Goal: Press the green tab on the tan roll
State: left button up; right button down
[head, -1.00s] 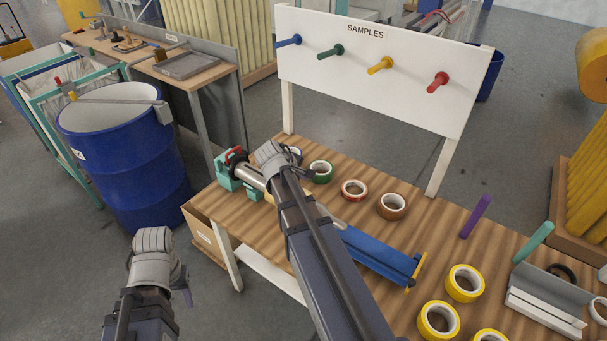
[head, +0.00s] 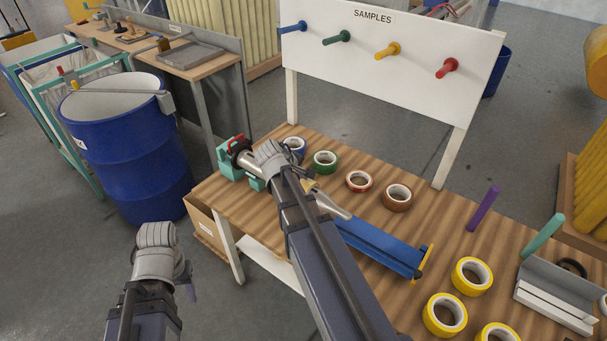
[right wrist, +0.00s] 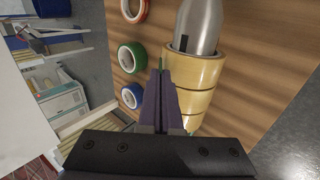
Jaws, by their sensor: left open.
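Several tan rolls (right wrist: 193,72) sit in a row on a metal cylinder with a tapered end, in the right wrist view. My right gripper (right wrist: 163,74) is beside them, its two purple fingers together and pointing along the rolls' left side. A small green bit, likely the tab, shows right at the fingertips; I cannot tell whether they touch it. In the head view my right wrist hides its fingers and most of the rolls. My left gripper (head: 188,283) is open and empty, hanging low left, off the table.
The wooden table (head: 430,225) bears a teal-ended machine (head: 229,160), a blue bar (head: 380,245), and blue, green, red and brown rolls. Yellow rolls lie at the front right. A white SAMPLES board (head: 420,75) with pegs stands behind. A blue drum (head: 130,150) stands left.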

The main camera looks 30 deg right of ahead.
jog(key=shift+a+f+b, duration=0.1)
jog(key=shift+f+b, duration=0.2)
dwell(0.5)
jog(key=c, duration=1)
grip_release()
jog(key=shift+r, duration=0.1)
jog(key=p+v, duration=0.6)
jog(key=v, duration=0.1)
jog(key=shift+s+a+r, duration=0.1)
jog(key=shift+a+r, duration=0.1)
jog(key=shift+r, duration=0.05)
